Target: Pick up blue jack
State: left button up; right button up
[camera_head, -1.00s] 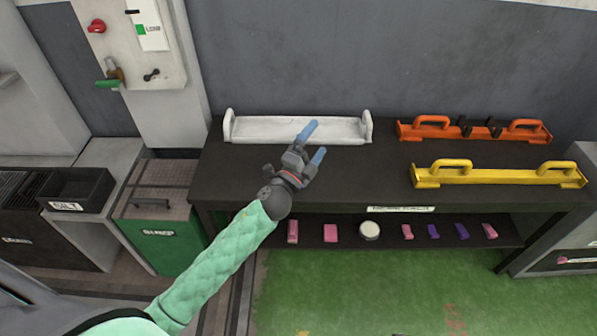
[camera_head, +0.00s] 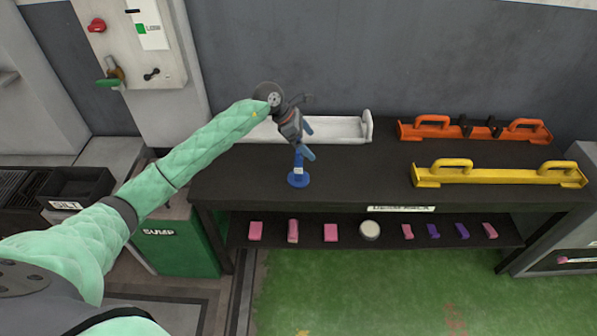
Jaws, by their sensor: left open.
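The blue jack (camera_head: 298,178) stands upright on the dark bench top, left of the middle, with a round blue base and a pale label on its stem. My left gripper (camera_head: 306,140) points down just above it, with its blue fingers open. The fingertips are close to the top of the jack, and one finger overlaps it in the picture. I cannot tell whether they touch. My right gripper is not in view.
A white tray (camera_head: 345,128) lies behind the gripper. An orange beam with handles (camera_head: 425,130) and a yellow one (camera_head: 490,177) lie at the right. Small pink and purple blocks and a white disc (camera_head: 369,230) sit on the lower shelf. The bench middle is clear.

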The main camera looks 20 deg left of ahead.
aim_at(298, 168)
pick_arm(q)
jog(key=shift+w+a+f+g+y+p, duration=0.1)
jog(key=shift+w+a+f+y+p, duration=0.3)
jog(key=shift+a, duration=0.45)
jog(key=shift+w+a+f+g+y+p, duration=0.1)
jog(key=shift+w+a+f+y, duration=0.2)
jog(key=shift+a+y, duration=0.4)
jog(key=shift+w+a+f+g+y+p, duration=0.1)
jog(key=shift+w+a+f+y+p, duration=0.25)
jog(key=shift+a, duration=0.6)
jog(key=p+x, duration=0.3)
jog(key=x, duration=0.1)
jog(key=shift+d+f, duration=0.2)
jog(key=shift+d+f+p, duration=0.1)
jog(key=shift+f+p, duration=0.2)
jog(key=shift+f, duration=0.15)
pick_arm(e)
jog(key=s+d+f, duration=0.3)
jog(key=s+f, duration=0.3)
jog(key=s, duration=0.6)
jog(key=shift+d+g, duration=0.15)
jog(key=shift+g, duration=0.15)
pick_arm(q)
jog(key=shift+c, duration=0.2)
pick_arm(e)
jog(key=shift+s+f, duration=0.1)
pick_arm(q)
jog(key=c, duration=1.5)
jog(key=shift+w, duration=0.1)
jog(key=shift+c, duration=0.7)
